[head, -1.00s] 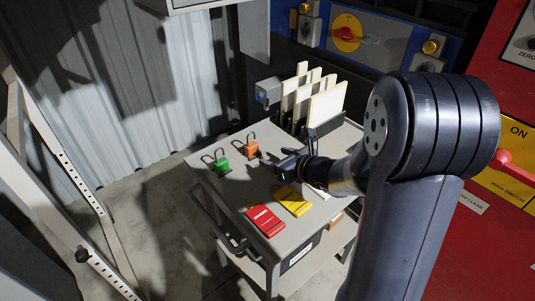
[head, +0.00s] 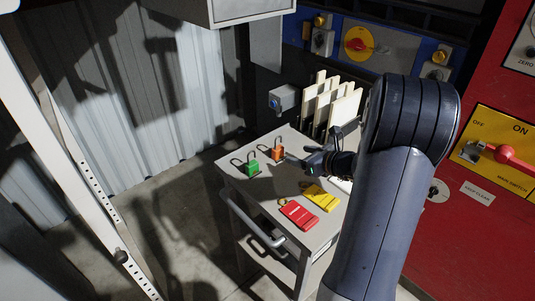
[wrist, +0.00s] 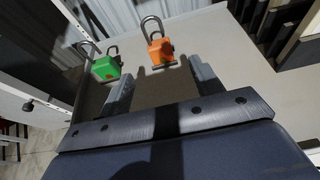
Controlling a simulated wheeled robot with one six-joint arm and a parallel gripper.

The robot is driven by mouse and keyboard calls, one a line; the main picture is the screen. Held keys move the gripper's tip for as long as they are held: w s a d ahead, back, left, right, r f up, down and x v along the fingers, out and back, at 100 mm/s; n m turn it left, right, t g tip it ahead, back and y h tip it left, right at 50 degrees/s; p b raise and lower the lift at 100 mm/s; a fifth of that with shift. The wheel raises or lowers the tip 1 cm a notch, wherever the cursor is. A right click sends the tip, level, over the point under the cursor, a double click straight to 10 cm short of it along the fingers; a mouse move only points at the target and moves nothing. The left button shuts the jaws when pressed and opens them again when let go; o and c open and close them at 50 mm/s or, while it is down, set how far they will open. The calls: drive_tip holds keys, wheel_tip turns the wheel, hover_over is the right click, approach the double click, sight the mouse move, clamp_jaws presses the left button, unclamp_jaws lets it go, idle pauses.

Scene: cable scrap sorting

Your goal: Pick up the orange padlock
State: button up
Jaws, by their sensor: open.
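My gripper (head: 302,160) is open and empty, to the right of the orange padlock in the head view. In the wrist view my gripper (wrist: 160,77) shows its two fingers spread apart, with the green padlock (wrist: 106,66) outside the left finger.
A red tag (head: 299,214) and a yellow tag (head: 321,197) lie on the cart's near side. White upright panels (head: 335,103) stand in a rack at the back. A grey box with a blue button (head: 283,99) sits behind the padlocks.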

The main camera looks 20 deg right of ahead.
sight(281, 152)
drive_tip(key=x, duration=0.4)
drive_tip(key=shift+w+f, duration=0.1)
drive_tip(key=shift+w, duration=0.05)
drive_tip(key=x, duration=0.5)
drive_tip(key=shift+a+f, duration=0.1)
drive_tip(key=shift+f, duration=0.25)
drive_tip(key=c, duration=1.2)
wheel_tip(281, 152, up, 10)
drive_tip(key=p, duration=0.2)
drive_tip(key=s+a+r+p, duration=0.1)
drive_tip(key=s+a+p, duration=0.3)
drive_tip(key=a, duration=0.2)
drive_tip(key=s+a+r+m+h+p, duration=0.1)
drive_tip(key=s+a+r+p, duration=0.1)
drive_tip(key=s+a+p, duration=0.2)
drive_tip(key=shift+a, duration=1.55)
